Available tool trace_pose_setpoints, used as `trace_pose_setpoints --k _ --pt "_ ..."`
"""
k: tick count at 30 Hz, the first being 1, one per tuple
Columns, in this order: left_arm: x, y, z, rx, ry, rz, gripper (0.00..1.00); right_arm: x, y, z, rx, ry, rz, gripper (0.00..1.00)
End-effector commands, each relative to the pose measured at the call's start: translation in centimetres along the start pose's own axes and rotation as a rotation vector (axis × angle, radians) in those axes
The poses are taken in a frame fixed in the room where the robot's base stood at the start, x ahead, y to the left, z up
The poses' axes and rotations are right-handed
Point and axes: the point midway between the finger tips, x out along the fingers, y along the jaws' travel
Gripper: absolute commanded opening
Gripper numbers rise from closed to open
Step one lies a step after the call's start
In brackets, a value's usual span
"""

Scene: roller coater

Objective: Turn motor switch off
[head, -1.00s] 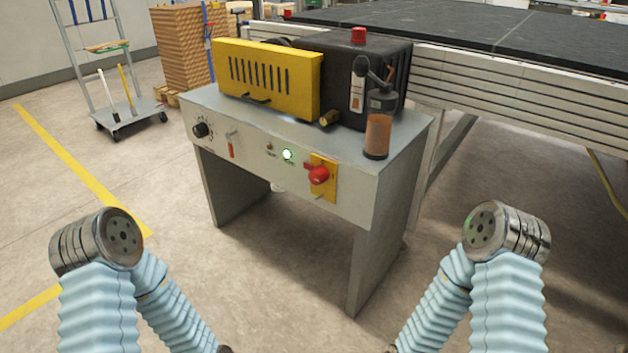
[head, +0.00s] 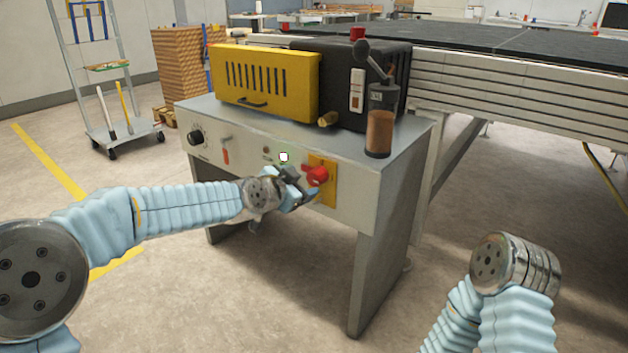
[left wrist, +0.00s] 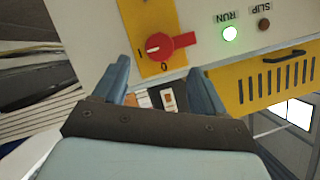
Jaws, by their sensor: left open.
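A red rotary switch (head: 317,176) sits on a yellow plate (head: 328,192) on the machine's grey front panel. My left gripper (head: 298,187) is open close to the switch. In the left wrist view the left gripper (left wrist: 160,70) has its fingers apart, with the switch showing between and beyond their tips. I cannot tell whether they touch it. The right gripper is out of view.
The green RUN lamp (left wrist: 230,33) is lit; the SLIP lamp (left wrist: 264,24) looks dark. The panel also has a black dial (head: 195,138) and a small red-tipped lever (head: 225,152). A white rocker (head: 357,90) is on the black housing.

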Motion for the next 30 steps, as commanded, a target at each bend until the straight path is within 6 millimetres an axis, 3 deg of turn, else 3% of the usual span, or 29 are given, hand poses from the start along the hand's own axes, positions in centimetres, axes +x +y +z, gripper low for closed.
trace_pose_setpoints --k 3,9,15,23,30 --pt "3.0 0.1 0.1 0.000 -0.002 0.002 0.71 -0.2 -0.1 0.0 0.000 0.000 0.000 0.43" --pt "6.6 0.1 0.1 -0.001 -0.002 0.002 0.71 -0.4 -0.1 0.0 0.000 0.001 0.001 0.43" --pt "8.2 0.0 0.1 -0.001 -0.001 0.000 0.71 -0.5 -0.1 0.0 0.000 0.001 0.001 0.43" --pt "8.3 0.1 0.1 -0.001 -0.002 0.001 0.71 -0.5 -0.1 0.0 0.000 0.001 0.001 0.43" --pt "8.3 0.1 0.1 -0.001 -0.002 0.001 0.38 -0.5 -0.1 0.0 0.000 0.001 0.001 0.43"
